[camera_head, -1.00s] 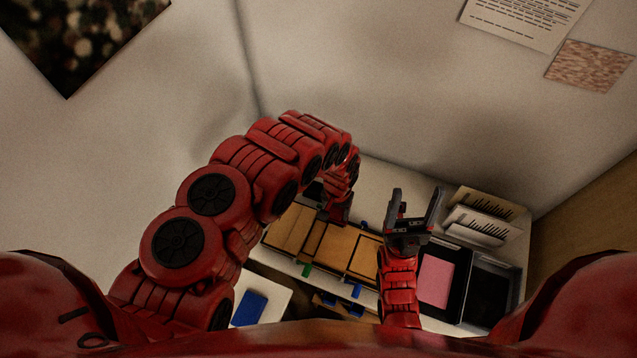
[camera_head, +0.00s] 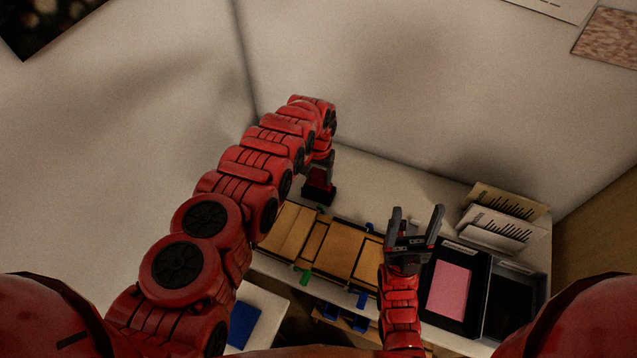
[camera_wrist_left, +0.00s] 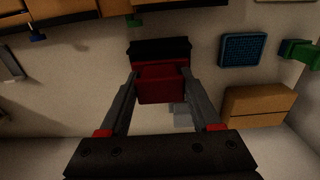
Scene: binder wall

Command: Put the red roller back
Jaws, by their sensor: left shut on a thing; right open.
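The red roller (camera_head: 318,181), a red body with a wide black end, is in my left gripper (camera_head: 321,162). In the left wrist view the two grey fingers close on the sides of the red roller (camera_wrist_left: 161,85), with its black end beyond the fingertips. In the head view it is upright, black end down, behind the wooden boards near the back wall. I cannot tell whether it touches the surface. My right gripper (camera_head: 416,222) is open and empty above the counter's front, left of the black tray with the pink pad.
Wooden boards (camera_head: 343,247) with green and blue clips lie along the counter. A black tray (camera_head: 427,302) with a pink pad (camera_head: 451,290) and card holders (camera_head: 497,231) stand right. The wrist view shows a blue pad (camera_wrist_left: 242,50), green clip (camera_wrist_left: 297,51) and wooden block (camera_wrist_left: 257,105).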

